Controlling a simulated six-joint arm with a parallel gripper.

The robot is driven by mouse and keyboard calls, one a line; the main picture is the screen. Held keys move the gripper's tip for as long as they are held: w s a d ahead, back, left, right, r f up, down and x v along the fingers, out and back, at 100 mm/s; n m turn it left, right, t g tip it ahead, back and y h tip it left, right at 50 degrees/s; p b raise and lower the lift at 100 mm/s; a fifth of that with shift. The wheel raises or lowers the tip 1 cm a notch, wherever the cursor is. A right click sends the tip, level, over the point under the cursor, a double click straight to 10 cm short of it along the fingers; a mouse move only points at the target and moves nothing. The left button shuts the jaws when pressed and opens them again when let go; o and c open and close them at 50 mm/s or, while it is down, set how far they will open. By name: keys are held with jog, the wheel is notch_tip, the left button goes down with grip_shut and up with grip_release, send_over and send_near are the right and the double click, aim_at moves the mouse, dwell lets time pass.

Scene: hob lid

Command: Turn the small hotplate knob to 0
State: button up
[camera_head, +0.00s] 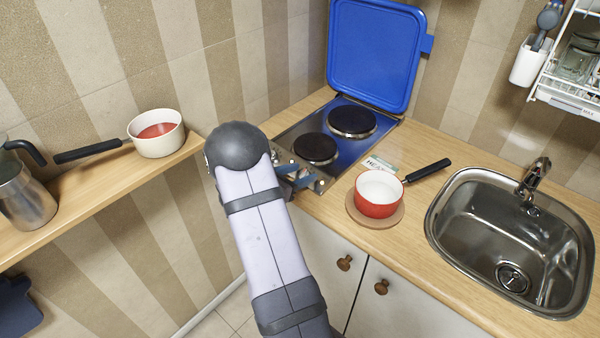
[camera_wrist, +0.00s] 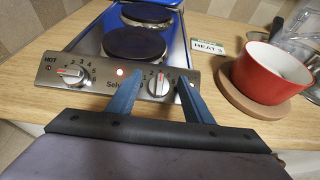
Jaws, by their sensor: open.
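The hob's steel front panel (camera_wrist: 100,77) carries two round knobs. The right knob (camera_wrist: 158,86) lies between the blue fingers of my open gripper (camera_wrist: 160,79) in the wrist view; its red-marked pointer stands roughly upright, near the 2. Whether a finger touches it I cannot tell. The left knob (camera_wrist: 72,73) has its red-marked pointer turned to the left, and is clear of the fingers. I cannot read which knob serves the small hotplate (camera_head: 316,148), the front one in the head view. In that view my gripper (camera_head: 301,178) is at the panel and the knobs are mostly hidden.
A red indicator lamp (camera_wrist: 120,71) glows between the knobs. The larger hotplate (camera_head: 352,121) is behind, under a raised blue lid (camera_head: 374,52). A red pot (camera_head: 378,196) on a round wooden board stands right of the hob, near a HEAT 3 card (camera_wrist: 208,47).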

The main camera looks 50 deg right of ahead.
jog(key=c, duration=1)
